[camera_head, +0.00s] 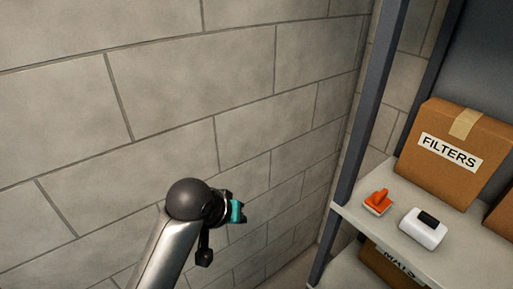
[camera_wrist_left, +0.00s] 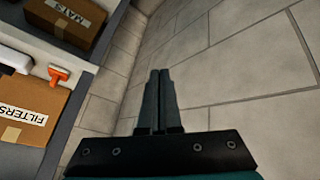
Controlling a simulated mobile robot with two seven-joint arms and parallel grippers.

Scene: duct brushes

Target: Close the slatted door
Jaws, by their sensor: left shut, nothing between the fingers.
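No slatted door shows in either view. My left gripper (camera_head: 238,211) is raised in front of the block wall in the head view, left of the shelf. In the left wrist view my left gripper (camera_wrist_left: 159,72) has its two dark fingers together, with nothing between them. It points along the wall and touches nothing that I can see. My right gripper is not in view.
A grey shelf unit (camera_head: 362,125) stands at the right. It holds a FILTERS box (camera_head: 440,165), an orange brush (camera_head: 378,201), a white-and-black item (camera_head: 422,232) and a lower MATS box (camera_head: 385,268). The block wall (camera_head: 160,90) fills the left.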

